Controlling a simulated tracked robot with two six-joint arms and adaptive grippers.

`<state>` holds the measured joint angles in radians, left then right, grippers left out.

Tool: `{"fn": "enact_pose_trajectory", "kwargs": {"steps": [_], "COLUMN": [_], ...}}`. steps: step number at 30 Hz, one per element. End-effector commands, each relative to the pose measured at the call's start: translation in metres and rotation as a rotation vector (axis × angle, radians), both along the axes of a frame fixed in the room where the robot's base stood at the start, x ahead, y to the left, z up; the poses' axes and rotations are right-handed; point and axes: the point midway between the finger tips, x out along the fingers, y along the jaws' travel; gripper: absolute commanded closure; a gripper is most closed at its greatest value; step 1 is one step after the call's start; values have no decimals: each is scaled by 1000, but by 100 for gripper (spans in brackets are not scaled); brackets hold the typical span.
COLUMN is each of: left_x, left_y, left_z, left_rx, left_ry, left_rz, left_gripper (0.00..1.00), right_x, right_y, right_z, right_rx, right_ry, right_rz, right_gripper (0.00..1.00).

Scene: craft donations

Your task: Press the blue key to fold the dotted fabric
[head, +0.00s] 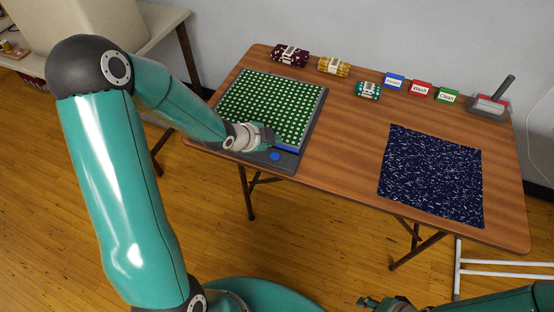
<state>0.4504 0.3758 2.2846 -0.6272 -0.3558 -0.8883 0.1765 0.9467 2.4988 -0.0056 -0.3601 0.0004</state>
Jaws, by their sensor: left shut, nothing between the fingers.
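The green fabric with white dots (270,100) lies flat on a dark grey folding board (322,110) at the left of the table. A round blue key (275,156) sits on the board's front edge strip. My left gripper (272,138) is shut and empty, over the front edge of the fabric, just behind the blue key in the picture. Whether it touches anything is unclear. A blue bar (290,149) shows beside it, partly hidden. My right gripper (368,302) is low at the bottom edge, away from the table; its fingers are too small to judge.
A dark blue speckled fabric (432,175) lies flat at the right. Rolled bundles in maroon (290,54), yellow (334,67) and teal (368,90) lie along the back. Blue, red and green labelled blocks (420,89) and a grey handled tool (492,103) stand back right. The table's middle is clear.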

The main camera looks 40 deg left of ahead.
Motion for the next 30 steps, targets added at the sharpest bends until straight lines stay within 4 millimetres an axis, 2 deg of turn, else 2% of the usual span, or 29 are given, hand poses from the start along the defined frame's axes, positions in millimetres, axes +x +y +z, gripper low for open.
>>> {"fn": "enact_pose_trajectory", "kwargs": {"steps": [1, 9, 30], "left_x": [-1, 0, 0], "left_y": [0, 0, 0], "left_z": [-13, -42, -45], "left_rx": [-2, -1, -1], "left_ry": [3, 0, 0], "left_rz": [0, 1, 1], "left_gripper": [100, 100, 100], "right_x": [0, 0, 0], "right_y": [0, 0, 0], "right_z": [-9, -37, -41], "right_rx": [0, 0, 0], "right_ry": [0, 0, 0], "right_rz": [0, 0, 0], "right_gripper": [60, 60, 60]}}
